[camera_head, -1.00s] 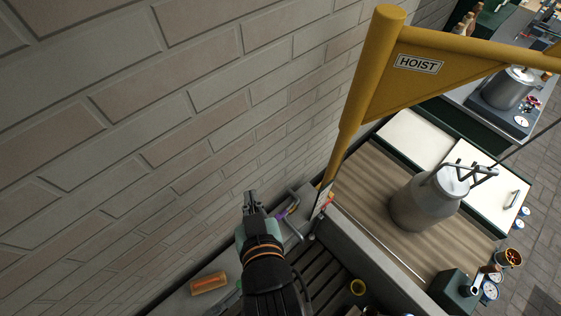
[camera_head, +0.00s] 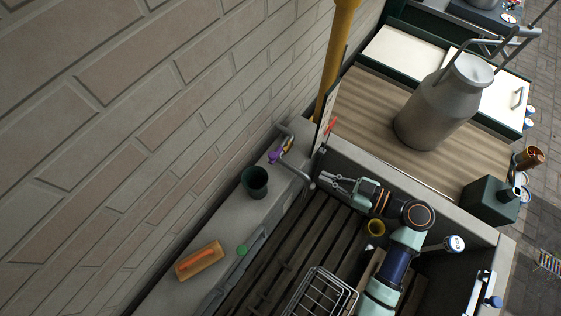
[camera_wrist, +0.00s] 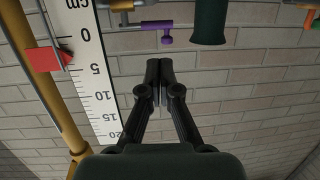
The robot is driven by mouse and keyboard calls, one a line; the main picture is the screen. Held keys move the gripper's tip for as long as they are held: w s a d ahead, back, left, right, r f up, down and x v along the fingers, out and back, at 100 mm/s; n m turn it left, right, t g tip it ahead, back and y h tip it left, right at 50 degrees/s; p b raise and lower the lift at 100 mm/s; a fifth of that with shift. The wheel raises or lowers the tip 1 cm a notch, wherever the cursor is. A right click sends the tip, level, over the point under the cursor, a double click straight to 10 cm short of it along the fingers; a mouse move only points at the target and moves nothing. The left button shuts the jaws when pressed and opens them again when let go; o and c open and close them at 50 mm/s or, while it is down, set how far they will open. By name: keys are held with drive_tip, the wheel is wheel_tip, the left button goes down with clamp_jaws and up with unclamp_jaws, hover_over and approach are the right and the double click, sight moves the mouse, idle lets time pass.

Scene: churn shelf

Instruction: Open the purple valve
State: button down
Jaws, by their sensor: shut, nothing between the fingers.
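The purple valve (camera_head: 277,156) sits on the bent grey pipe at the ledge by the brick wall. In the wrist view its purple handle (camera_wrist: 158,25) shows near the top, with a short purple knob hanging from it. My gripper (camera_head: 327,180) is to the right of the valve, over the slatted basin, apart from the valve. In the wrist view the fingertips (camera_wrist: 159,64) are together with nothing between them, and the purple handle appears just above them.
The grey spout (camera_head: 298,172) lies between valve and gripper. A dark green cup (camera_head: 255,183) and an orange-handled block (camera_head: 200,260) stand on the ledge. A ruler plate (camera_wrist: 88,75), yellow post (camera_head: 337,60) and milk can (camera_head: 437,110) are close by. A wire rack (camera_head: 320,294) is in the basin.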

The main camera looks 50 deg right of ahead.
hover_over(285, 172)
wheel_tip(285, 172, down, 3)
drive_tip(key=shift+r, duration=0.15)
